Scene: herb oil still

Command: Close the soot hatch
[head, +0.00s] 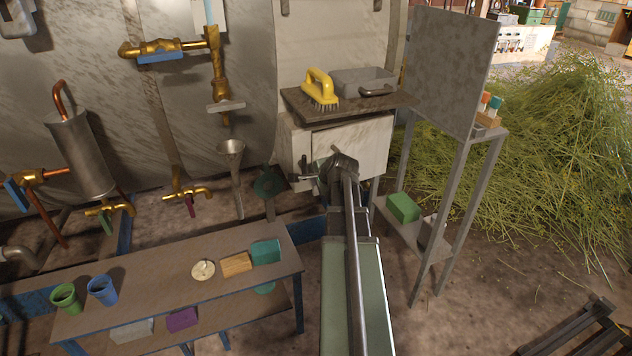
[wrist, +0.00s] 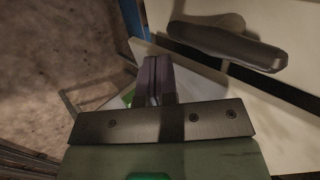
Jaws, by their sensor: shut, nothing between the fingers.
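The soot hatch (head: 368,146) is a pale square door on the white box under a dark shelf, in the upper middle of the head view. My gripper (head: 330,170) is in front of its lower left part and hides some of it. A dark latch handle (head: 303,178) sticks out at the lower left. In the wrist view, my gripper (wrist: 158,82) is shut and empty, with its dark fingers close to a pale panel (wrist: 288,132). A dark rounded handle (wrist: 235,48) lies to the right of the fingers. I cannot tell how far the hatch stands open.
The dark shelf (head: 300,101) above holds a yellow brush (head: 321,89) and a grey tray (head: 362,80). A metal stand (head: 467,180) is close on the right. A low bench (head: 140,292) with cups and blocks is at the front left.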

